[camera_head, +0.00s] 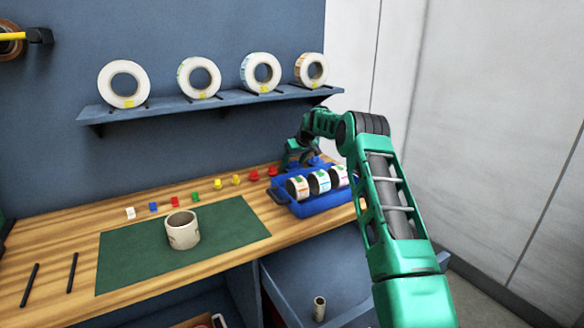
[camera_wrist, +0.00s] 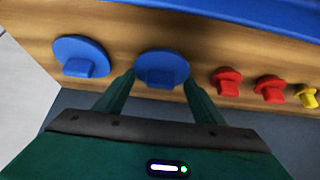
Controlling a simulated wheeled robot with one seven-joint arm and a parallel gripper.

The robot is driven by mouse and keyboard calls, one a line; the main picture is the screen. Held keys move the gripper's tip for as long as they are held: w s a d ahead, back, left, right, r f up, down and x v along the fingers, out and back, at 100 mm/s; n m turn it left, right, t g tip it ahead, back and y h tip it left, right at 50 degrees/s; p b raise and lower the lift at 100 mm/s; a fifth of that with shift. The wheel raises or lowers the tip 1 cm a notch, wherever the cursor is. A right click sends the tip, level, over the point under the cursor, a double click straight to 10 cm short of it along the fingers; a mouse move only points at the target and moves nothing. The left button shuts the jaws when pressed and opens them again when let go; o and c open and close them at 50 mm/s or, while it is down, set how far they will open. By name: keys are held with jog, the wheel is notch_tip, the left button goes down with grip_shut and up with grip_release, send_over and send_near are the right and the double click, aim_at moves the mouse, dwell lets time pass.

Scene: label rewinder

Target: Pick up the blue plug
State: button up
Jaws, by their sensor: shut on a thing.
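A blue plug (camera_wrist: 162,68) with a wide round flange sits between the two fingers of my gripper (camera_wrist: 158,92) in the wrist view. The fingers are shut on it, one on each side. It is at or close to the wooden bench top; I cannot tell whether it touches. A second blue plug (camera_wrist: 80,55) stands to its left, clear of the fingers. In the head view my gripper (camera_head: 298,160) is at the back of the bench, behind the blue tray, and partly hidden by my arm.
Red plugs (camera_wrist: 226,82) and a yellow plug (camera_wrist: 307,96) stand to the right in the wrist view. The blue tray (camera_head: 322,207) with several label rolls is in front of my gripper. A shelf (camera_head: 205,103) with rolls hangs above. The green mat (camera_head: 125,262) bears a cardboard core (camera_head: 183,232).

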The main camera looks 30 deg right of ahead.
jog(key=shift+s+r, duration=0.1)
jog(key=shift+r, duration=0.3)
notch_tip(320, 180, up, 11)
jog(key=s, duration=1.8)
jog(key=shift+s+d+f, duration=0.25)
jog(key=shift+s+d, duration=0.1)
jog(key=shift+s, duration=0.5)
